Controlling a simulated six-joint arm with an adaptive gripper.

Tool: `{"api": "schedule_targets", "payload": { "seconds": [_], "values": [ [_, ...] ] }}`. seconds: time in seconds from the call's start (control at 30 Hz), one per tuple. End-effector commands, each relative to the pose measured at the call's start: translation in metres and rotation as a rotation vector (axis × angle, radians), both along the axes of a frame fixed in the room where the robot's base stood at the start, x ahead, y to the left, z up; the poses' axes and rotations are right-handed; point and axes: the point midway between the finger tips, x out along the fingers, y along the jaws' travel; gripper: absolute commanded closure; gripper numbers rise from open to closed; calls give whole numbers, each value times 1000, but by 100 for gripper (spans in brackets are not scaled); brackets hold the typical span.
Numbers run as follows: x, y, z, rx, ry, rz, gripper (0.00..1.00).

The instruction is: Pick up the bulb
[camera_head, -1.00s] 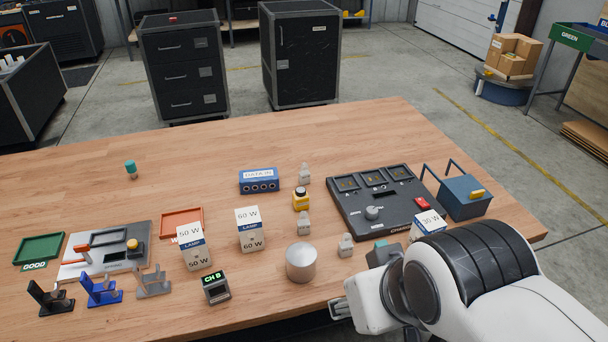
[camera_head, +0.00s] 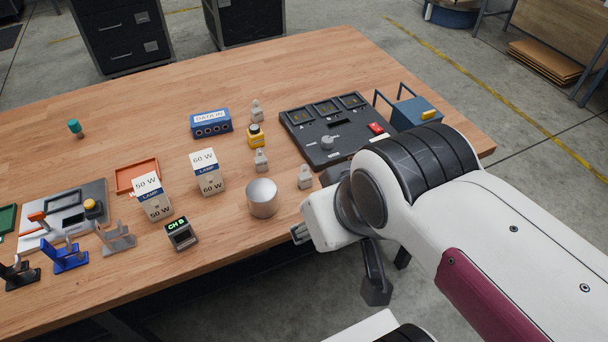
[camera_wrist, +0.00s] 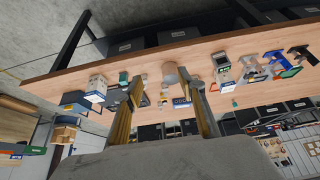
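Three small grey-white pieces with narrow tops (camera_head: 257,112), (camera_head: 261,160) and (camera_head: 305,177) stand on the table in the head view. They are bulb-like, but too small for me to tell whether any is the bulb. Two white-and-blue lamp boxes, one marked 50 W (camera_head: 152,197) and one 60 W (camera_head: 208,173), stand to their left. My gripper (camera_head: 300,234) is at the table's front edge, right of and nearer than a grey metal cylinder (camera_head: 262,198). In the wrist view my gripper (camera_wrist: 166,84) has its fingers wide apart, with nothing held between them.
A dark panel (camera_head: 305,145) and a blue handled box (camera_head: 412,112) stand at the right. A blue DATA IN box (camera_head: 211,123) and yellow piece (camera_head: 256,136) lie behind. The table's back (camera_head: 280,60) is clear.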

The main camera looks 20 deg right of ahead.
Motion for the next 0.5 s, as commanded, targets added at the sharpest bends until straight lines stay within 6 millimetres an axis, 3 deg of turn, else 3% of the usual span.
{"api": "schedule_targets", "payload": {
  "seconds": [0.5],
  "values": [
    [4, -3, 1, -9, -6, -6, 63]
  ]
}}
